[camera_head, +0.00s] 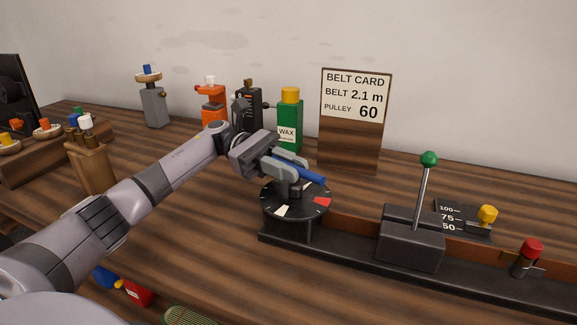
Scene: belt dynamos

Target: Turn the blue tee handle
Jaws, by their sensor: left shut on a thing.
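The blue tee handle (307,174) sits on top of a round black dial (270,203) with white and red marks, at the left end of a dark base rail. My left gripper (290,170) comes in from the left and is shut on the blue tee handle. One end of the handle sticks out to the right of the fingers; the rest is hidden by the gripper. My right gripper is not in view.
A green-knobbed lever (428,159), a yellow knob (487,214) and a red knob (531,246) stand along the rail to the right. A green wax bottle (289,122) and the belt card (355,120) stand behind. The table is clear in front of the dial.

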